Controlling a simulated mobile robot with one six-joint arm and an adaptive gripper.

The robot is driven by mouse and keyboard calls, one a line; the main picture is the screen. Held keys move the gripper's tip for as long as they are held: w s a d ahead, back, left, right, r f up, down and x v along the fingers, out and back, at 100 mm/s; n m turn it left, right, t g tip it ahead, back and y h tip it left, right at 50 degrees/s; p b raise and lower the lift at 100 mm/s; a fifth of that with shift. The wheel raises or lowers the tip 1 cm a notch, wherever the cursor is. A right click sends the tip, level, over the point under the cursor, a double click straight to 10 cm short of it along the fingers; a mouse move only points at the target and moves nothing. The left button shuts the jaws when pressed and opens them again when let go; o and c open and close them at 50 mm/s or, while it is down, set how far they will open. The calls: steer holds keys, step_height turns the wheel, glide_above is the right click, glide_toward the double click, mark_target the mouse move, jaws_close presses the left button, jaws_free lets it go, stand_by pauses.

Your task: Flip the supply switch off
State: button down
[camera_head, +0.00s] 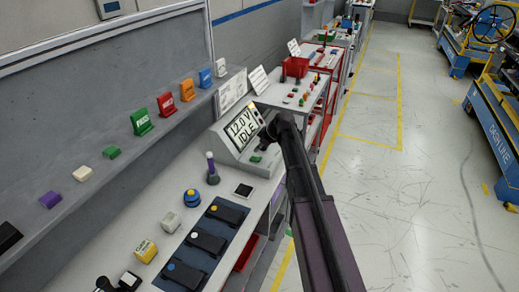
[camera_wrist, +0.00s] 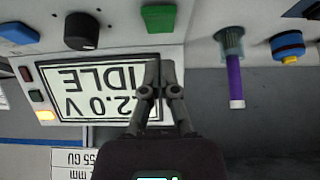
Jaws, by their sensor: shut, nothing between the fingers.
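The supply unit (camera_head: 236,156) is a pale sloped box on the bench, its display (camera_head: 243,127) reading 12.0 V IDLE. In the wrist view the display (camera_wrist: 98,92) appears upside down. A black knob (camera_wrist: 81,31) and a green block (camera_wrist: 158,18) are on the panel near the display's edge. I cannot tell which part is the supply switch. My gripper (camera_wrist: 160,64) is shut and empty, in front of the display's end; contact is unclear. In the head view my arm partly hides it.
A dark mat with several devices (camera_head: 207,243) lies in front. The floor aisle (camera_head: 420,180) at right is open.

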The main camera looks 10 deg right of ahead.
mark_target(255, 158)
steer(key=shift+s+d+f+b, duration=0.1)
steer(key=shift+d+f+b, duration=0.05)
steer(key=shift+f+b, duration=0.6)
steer(key=shift+s+d+f+b, duration=0.1)
steer(key=shift+f+b, duration=0.45)
steer(key=shift+f, duration=0.25)
steer(key=shift+a, duration=0.1)
